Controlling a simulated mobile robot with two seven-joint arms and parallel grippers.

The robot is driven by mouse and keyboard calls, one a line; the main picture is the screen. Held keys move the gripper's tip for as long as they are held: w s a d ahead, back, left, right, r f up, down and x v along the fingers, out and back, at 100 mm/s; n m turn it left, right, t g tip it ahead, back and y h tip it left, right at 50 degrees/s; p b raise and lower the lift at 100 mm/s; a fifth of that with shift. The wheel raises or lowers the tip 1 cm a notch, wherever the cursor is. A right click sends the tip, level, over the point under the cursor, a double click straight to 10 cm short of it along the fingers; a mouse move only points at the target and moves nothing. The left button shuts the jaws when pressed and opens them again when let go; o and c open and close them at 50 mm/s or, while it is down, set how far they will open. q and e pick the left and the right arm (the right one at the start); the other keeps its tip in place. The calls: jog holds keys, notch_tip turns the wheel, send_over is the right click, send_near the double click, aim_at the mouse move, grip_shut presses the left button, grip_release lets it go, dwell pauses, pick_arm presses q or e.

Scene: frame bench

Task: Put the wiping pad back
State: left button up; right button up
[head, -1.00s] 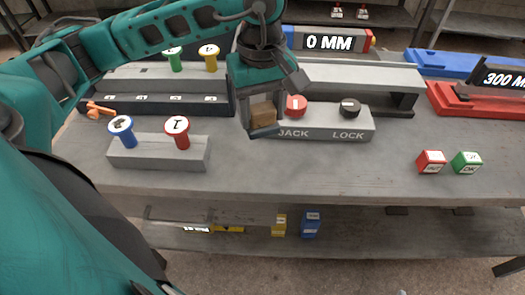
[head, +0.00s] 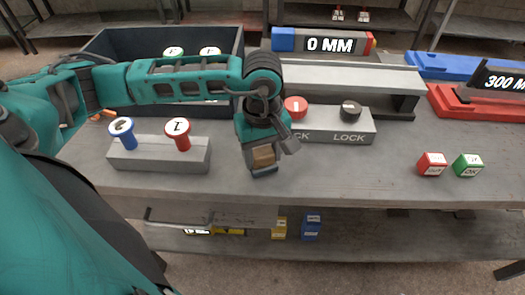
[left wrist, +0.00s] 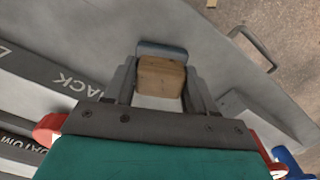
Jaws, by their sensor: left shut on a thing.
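The wiping pad is a wooden block (head: 264,155) with a dark blue-grey face (head: 265,172). My left gripper (head: 262,160) is shut on it, fingers pointing down, over the front part of the bench (head: 330,170). In the left wrist view the wood (left wrist: 161,78) sits between the two fingers (left wrist: 160,92), and the blue-grey face (left wrist: 163,50) shows past it. I cannot tell whether the pad touches the bench top. My right gripper is not in view.
The JACK/LOCK block (head: 335,137) is just behind right. Red (head: 431,164) and green (head: 467,165) cubes stand right. A dark crate (head: 205,42) is behind my arm.

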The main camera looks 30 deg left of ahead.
aim_at(262, 152)
pick_arm(q)
jog(key=shift+f, duration=0.1)
jog(key=o, duration=0.9)
jog(key=shift+o, duration=0.2)
notch_tip(262, 152, up, 12)
jog(key=shift+s, duration=0.1)
dwell(0.3)
